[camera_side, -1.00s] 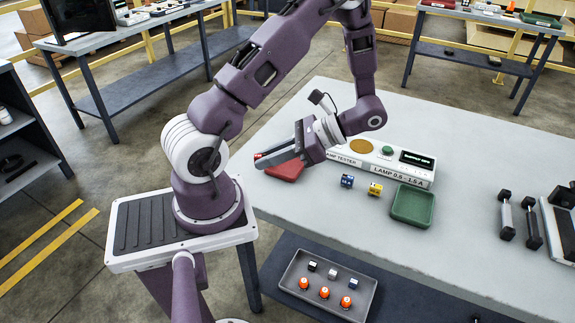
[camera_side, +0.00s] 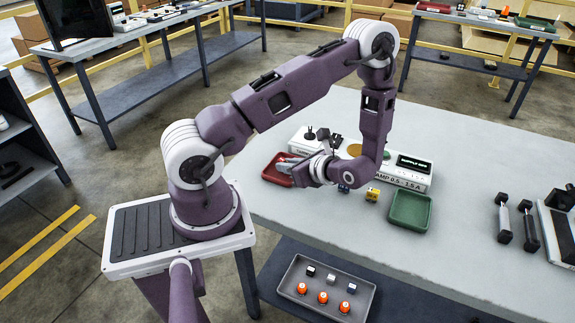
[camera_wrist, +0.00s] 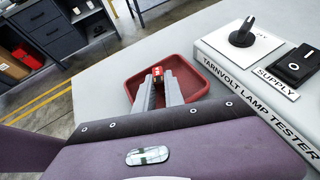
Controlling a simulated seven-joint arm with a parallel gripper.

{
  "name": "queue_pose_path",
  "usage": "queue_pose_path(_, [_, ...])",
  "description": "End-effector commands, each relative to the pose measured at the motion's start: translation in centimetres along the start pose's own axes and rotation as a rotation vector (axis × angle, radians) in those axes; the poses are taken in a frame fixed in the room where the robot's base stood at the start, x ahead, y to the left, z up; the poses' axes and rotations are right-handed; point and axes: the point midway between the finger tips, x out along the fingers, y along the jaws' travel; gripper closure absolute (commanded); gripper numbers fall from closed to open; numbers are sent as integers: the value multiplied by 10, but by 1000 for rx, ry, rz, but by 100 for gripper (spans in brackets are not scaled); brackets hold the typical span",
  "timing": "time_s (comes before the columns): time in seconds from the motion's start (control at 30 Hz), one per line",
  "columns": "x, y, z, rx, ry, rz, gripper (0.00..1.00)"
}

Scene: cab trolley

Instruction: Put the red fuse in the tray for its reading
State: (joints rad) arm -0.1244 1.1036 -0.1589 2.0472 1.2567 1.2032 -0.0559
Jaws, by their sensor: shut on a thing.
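My gripper (camera_side: 286,164) is shut on the red fuse (camera_wrist: 157,71), whose red and white end shows between the fingertips in the wrist view. The fingers point over the red tray (camera_wrist: 203,74), with the fuse near its far side. I cannot tell whether the fuse touches the tray floor. In the side view the red tray (camera_side: 270,174) is partly hidden by my gripper, and the fuse cannot be made out. A green tray (camera_side: 410,210) lies empty to the right. The lamp tester (camera_side: 404,178) has a lit green display, too small to read.
A blue fuse-like block (camera_side: 346,188) and a yellow one (camera_side: 373,194) stand in front of the tester. The tester's supply switch (camera_wrist: 294,67) and black knob (camera_wrist: 242,34) are right of the tray. Dumbbell-shaped items (camera_side: 503,218) lie farther right.

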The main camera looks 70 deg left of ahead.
Motion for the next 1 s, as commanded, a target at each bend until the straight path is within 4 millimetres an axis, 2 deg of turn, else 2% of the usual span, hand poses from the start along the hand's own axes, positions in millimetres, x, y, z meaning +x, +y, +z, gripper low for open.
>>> queue_pose_path(0.27, [1, 0, -2, -1, 0, 0, 100])
queue_pose_path(0.3, [1, 0, -2, -1, 1, 0, 79])
queue_pose_path(0.37, [1, 0, -1, -1, 1, 0, 67])
queue_pose_path(0.4, [1, 0, -1, -1, 1, 0, 65])
queue_pose_path(0.7, [0, 0, 1, -2, 0, 0, 65])
queue_pose_path(0.77, [-8, -1, 1, -3, 0, -3, 65])
queue_pose_path(0.83, [-23, -2, 1, -3, 2, -6, 65])
queue_pose_path(1.0, [-71, -1, 0, -4, 2, -5, 65])
